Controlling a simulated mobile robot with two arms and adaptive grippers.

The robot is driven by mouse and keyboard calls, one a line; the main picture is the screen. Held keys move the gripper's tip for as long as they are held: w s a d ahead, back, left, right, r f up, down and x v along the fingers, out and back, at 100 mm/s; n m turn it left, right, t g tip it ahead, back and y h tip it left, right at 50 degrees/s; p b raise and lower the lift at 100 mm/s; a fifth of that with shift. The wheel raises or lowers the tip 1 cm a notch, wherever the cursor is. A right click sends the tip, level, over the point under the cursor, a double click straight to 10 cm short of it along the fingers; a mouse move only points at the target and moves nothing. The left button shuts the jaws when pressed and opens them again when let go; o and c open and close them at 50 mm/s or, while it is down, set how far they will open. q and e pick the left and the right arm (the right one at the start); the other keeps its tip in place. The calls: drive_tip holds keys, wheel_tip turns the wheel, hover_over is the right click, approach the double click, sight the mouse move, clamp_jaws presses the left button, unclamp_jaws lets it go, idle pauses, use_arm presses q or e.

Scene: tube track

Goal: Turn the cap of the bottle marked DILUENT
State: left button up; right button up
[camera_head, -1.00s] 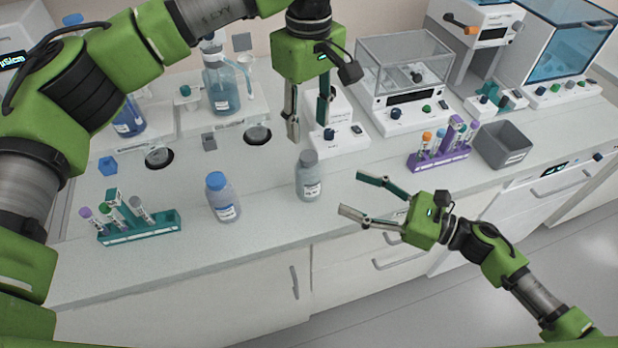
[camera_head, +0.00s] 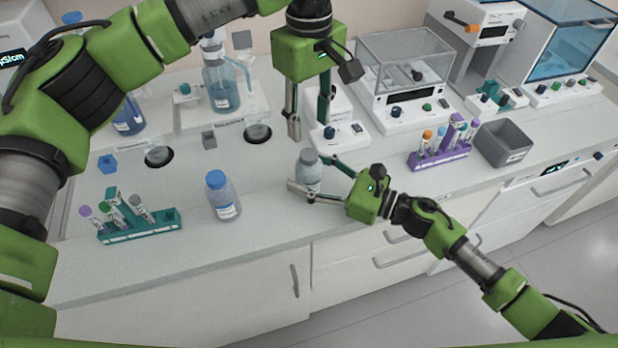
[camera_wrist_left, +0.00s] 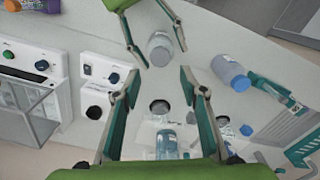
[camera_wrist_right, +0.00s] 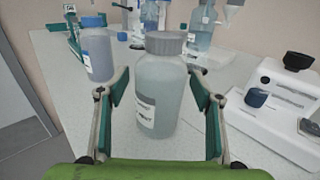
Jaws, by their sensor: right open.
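A clear bottle with a grey cap (camera_head: 308,157) stands upright on the bench; it also shows in the right wrist view (camera_wrist_right: 160,95) and the left wrist view (camera_wrist_left: 160,48). A bottle with a blue cap (camera_head: 222,195) stands to its left. The label print is too small or turned away to tell which is marked DILUENT. My right gripper (camera_head: 311,173) is open, its fingers on either side of the grey-capped bottle's body, with gaps visible in the right wrist view. My left gripper (camera_head: 308,128) is open and empty, pointing down above and behind the grey-capped bottle.
A teal tube rack (camera_head: 140,227) stands at the left. A purple rack (camera_head: 440,158) and a grey bin (camera_head: 503,143) stand at the right. A balance (camera_head: 405,75) and a small device (camera_head: 340,133) are behind. Bench between the blue-capped bottle and teal rack is clear.

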sight(309, 154)
clamp_jaws()
use_arm(q)
drive_tip(key=m, duration=0.3)
drive_tip(key=shift+m, duration=0.5)
drive_tip(key=shift+f+m, duration=0.2)
drive_tip(key=shift+m, duration=0.1)
wheel_tip(309, 154, down, 8)
drive_tip(key=shift+r, duration=0.2)
clamp_jaws()
